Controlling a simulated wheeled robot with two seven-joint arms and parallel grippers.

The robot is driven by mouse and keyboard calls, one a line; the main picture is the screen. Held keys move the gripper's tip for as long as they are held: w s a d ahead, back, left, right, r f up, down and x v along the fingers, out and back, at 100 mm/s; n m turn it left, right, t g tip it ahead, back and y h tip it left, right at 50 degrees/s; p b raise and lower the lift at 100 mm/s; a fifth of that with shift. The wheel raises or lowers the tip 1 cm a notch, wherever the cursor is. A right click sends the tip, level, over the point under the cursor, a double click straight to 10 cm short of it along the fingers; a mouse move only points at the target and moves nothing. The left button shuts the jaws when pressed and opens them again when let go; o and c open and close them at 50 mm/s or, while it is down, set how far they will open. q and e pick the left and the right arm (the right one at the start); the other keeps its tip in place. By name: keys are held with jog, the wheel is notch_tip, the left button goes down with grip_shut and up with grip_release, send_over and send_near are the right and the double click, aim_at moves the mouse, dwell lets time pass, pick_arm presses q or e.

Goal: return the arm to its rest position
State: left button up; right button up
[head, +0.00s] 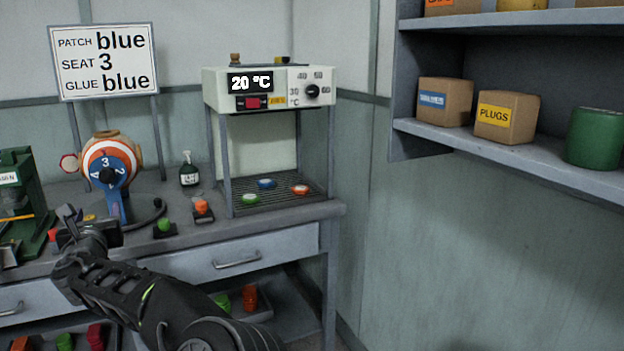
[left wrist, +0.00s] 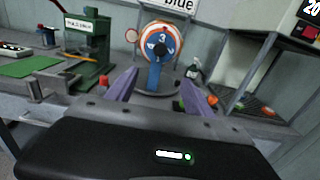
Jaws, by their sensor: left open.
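My left arm reaches in along the bottom of the head view, and its gripper (head: 68,218) is over the front edge of the workbench, at the left. In the left wrist view the two purple fingers of the left gripper (left wrist: 153,88) stand apart with nothing between them. Beyond them is the striped ball (head: 110,160) on its blue numbered stand, also in the left wrist view (left wrist: 172,38). The gripper looks apart from the ball. My right gripper shows in neither view.
The workbench (head: 285,216) holds a green press (head: 22,195), a dark bottle (head: 189,172), small green and orange pieces, and a heater unit (head: 270,88) reading 20 °C over a rack with colored discs. A sign (head: 103,62) stands behind. Shelves (head: 500,150) with boxes are at right.

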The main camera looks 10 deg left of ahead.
pick_arm(q)
jog(key=s+d+f+n+g+h, duration=0.1)
jog(key=d+f+n+g+h, duration=0.2)
jog(key=f+n, duration=0.95)
jog(key=d+f+n+g, duration=0.2)
jog(key=d+f+n, duration=0.3)
jog(key=f, duration=1.4)
jog(key=s+d+f+n+g+h, duration=0.35)
jog(key=s+d+f, duration=0.35)
jog(key=d+f, duration=0.4)
jog(key=s+d+f+n+g+h, duration=0.2)
jog(key=s+d+f+n, duration=0.5)
jog(key=f, duration=0.6)
jog(key=s+d+f+n+g+h, duration=0.1)
jog(key=s+d+h, duration=0.1)
jog(key=s+d, duration=0.5)
jog(key=s+d+f+g+h, duration=0.1)
jog(key=s+d+h, duration=0.15)
jog(key=d, duration=0.85)
jog(key=s+d+f+n+g+h, duration=0.15)
jog(key=s+d, duration=0.35)
jog(key=d, duration=0.5)
notch_tip(320, 180, up, 18)
jog(key=a+p, duration=0.1)
jog(key=p, duration=1.6)
jog(key=shift+s+a+f+p, duration=0.15)
jog(key=shift+s+f+p, duration=0.05)
jog(key=shift+f+p, duration=0.1)
